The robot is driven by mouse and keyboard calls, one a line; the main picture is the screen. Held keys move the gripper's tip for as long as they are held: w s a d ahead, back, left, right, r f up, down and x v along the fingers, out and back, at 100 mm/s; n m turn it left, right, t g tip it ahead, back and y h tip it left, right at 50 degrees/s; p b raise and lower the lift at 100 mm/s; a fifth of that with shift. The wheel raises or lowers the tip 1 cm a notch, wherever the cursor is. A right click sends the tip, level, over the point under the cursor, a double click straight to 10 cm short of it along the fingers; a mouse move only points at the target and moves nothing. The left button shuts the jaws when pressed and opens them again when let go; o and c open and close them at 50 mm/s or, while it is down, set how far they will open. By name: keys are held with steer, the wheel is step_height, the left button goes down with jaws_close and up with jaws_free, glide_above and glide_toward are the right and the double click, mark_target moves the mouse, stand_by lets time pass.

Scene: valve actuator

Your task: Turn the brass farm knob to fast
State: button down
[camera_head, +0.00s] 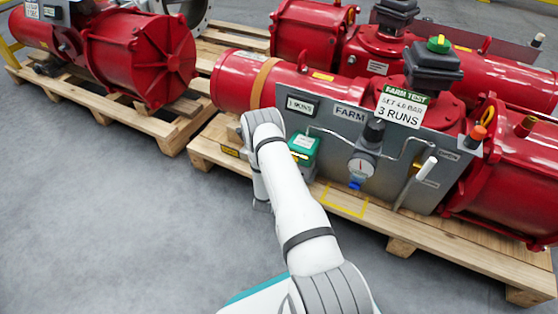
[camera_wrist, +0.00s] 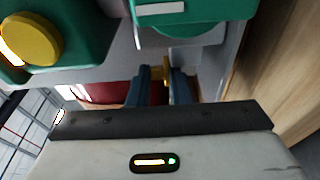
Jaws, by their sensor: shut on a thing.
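My gripper (camera_wrist: 160,84) shows in the wrist view with its two dark blue fingers close together. They are shut on a small brass knob (camera_wrist: 158,72), of which only a sliver shows between them. Any fast or slow marking is hidden. In the head view my white arm covers the gripper and the knob, at the left end of the grey FARM panel (camera_head: 349,115). A green box (camera_head: 303,149) sits beside my wrist there. Green housings (camera_wrist: 190,12) also fill the top of the wrist view, one with a round yellow button (camera_wrist: 32,38).
A gauge (camera_head: 361,167), bent metal tubing and a white-handled lever (camera_head: 428,168) are on the panel. A FARM TEST card (camera_head: 401,107) reads 3 RUNS. Red actuators stand on wooden pallets (camera_head: 400,246). The grey floor (camera_head: 120,220) at left is clear.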

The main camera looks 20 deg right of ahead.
steer(key=shift+w+r, duration=0.15)
steer(key=shift+r, duration=0.15)
steer(key=c, duration=1.4)
jaws_free()
steer(key=shift+c, duration=0.2)
steer(key=shift+f, duration=0.1)
steer(key=p+v, duration=0.3)
steer(key=v, duration=0.5)
